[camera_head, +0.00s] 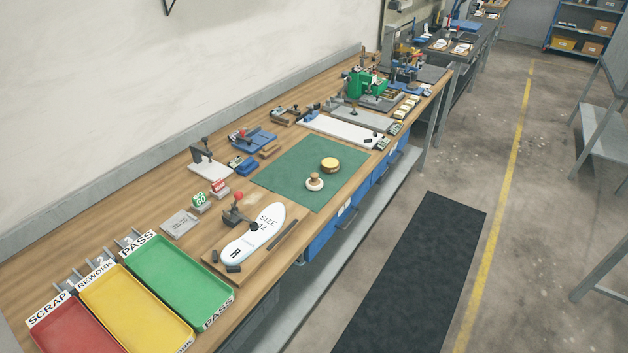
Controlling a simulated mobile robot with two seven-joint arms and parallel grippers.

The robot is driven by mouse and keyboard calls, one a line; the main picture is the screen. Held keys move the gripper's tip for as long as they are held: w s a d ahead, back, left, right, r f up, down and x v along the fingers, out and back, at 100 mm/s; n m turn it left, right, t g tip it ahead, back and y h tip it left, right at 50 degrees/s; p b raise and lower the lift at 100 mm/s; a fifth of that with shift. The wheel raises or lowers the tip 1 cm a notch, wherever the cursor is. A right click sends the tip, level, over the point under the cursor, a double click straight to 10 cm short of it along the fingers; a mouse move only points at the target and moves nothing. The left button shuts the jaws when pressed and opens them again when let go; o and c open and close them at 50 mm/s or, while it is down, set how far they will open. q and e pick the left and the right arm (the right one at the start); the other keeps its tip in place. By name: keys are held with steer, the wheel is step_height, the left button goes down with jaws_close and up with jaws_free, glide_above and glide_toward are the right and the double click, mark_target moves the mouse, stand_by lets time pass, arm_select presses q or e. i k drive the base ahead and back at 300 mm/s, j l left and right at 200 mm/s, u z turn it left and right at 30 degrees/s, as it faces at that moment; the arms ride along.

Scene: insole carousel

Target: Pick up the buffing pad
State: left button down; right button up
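A small round pad with a wooden knob on top and a pale base, which looks like the buffing pad (314,182), sits on the green mat (285,170) near its front edge. A round yellow tin-like disc (330,164) lies just behind it and to the right, also on the mat. The two are close but appear apart. Neither of my grippers is in view.
The long wooden bench (130,222) holds a white insole marked SIZE 12 (254,236) in a clamp board, left of the mat. Green (180,278), yellow (130,312) and red (75,325) trays stand at the near left. A white board (340,132) lies beyond the mat. The aisle floor is clear.

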mark_target(314, 183)
steer(key=u, duration=0.4)
steer(key=l+u, duration=0.15)
steer(key=u, duration=0.25)
steer(key=i+l+u, duration=0.1)
steer(key=u, duration=0.25)
steer(key=l+u, duration=0.1)
steer(key=u, duration=0.3)
steer(key=k+l+u, duration=0.1)
steer(key=l+u, duration=0.3)
steer(key=k+l+u, duration=0.15)
steer(key=l+u, duration=0.25)
steer(key=l, duration=0.2)
steer(key=k+l+u, duration=0.15)
steer(key=l, duration=0.2)
steer(key=k+l+u, duration=0.1)
steer(key=l, duration=0.2)
steer(key=k+l+u, duration=0.15)
steer(key=k+l, duration=0.05)
steer(key=l, duration=0.15)
